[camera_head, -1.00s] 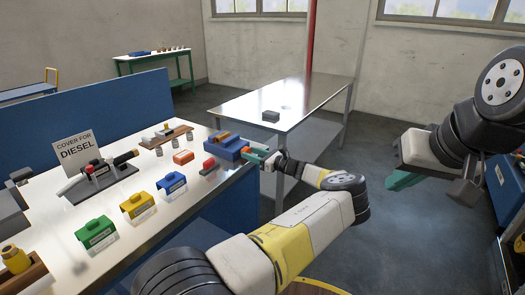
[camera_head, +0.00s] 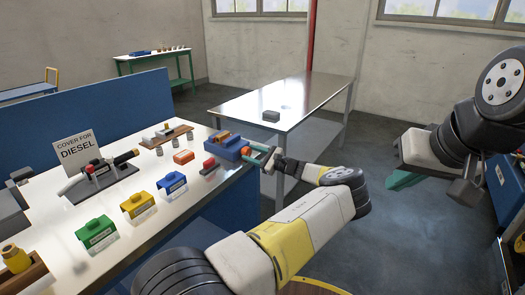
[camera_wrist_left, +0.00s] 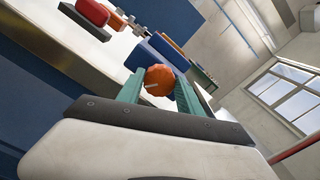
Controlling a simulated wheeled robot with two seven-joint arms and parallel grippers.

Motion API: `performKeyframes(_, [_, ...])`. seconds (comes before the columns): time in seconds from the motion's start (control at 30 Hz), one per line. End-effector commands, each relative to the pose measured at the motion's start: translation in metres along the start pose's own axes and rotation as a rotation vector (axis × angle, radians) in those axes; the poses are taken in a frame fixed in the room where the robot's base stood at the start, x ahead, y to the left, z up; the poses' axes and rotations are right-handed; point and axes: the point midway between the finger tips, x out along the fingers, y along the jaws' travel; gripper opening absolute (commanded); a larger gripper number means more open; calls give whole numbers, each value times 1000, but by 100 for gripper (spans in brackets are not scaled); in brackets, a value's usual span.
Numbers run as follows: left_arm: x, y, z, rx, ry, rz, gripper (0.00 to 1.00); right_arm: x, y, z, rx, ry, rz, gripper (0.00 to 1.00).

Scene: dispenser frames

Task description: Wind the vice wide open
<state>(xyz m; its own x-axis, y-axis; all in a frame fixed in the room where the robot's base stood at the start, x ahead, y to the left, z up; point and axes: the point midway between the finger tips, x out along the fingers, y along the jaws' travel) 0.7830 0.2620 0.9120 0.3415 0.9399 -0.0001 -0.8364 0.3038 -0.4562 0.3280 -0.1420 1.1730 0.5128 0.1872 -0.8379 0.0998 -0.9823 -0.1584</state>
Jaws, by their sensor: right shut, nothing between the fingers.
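The blue vice (camera_head: 228,146) stands at the far right corner of the white-topped bench. Its orange knob (camera_wrist_left: 160,78) sticks out over the bench's right end. My left gripper (camera_head: 263,154) is at that knob, with one teal finger on each side. In the left wrist view the fingertips (camera_wrist_left: 161,80) appear to touch the knob on both sides, and the view is tilted. The gap between the vice's jaws is too small to judge. My right gripper (camera_head: 405,181) is shut and empty, in the air at the right, well away from the bench.
Blue, yellow and green blocks (camera_head: 137,204), a red-topped piece (camera_head: 209,165) and a "Cover for Diesel" sign (camera_head: 79,149) stand on the bench. The floor between is clear.

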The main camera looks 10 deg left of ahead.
Motion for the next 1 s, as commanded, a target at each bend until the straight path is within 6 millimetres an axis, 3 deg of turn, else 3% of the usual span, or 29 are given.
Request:
performKeyframes(0.03, [0, 0, 0, 0, 1, -1, 52, 0, 0, 0, 0, 0, 0, 0])
performKeyframes(0.1, [0, 0, 0, 0, 1, -1, 64, 0, 0, 0, 0, 0, 0, 0])
performKeyframes(0.47, [-4, 0, 0, 1, 1, -1, 64, 0, 0, 0, 0, 0, 0, 0])
performKeyframes(0.8, [-57, -1, 0, 1, 1, -3, 64, 0, 0, 0, 0, 0, 0, 0])
performKeyframes(1.0, [-76, -1, 0, 0, 0, -1, 64, 0, 0, 0, 0, 0, 0, 0])
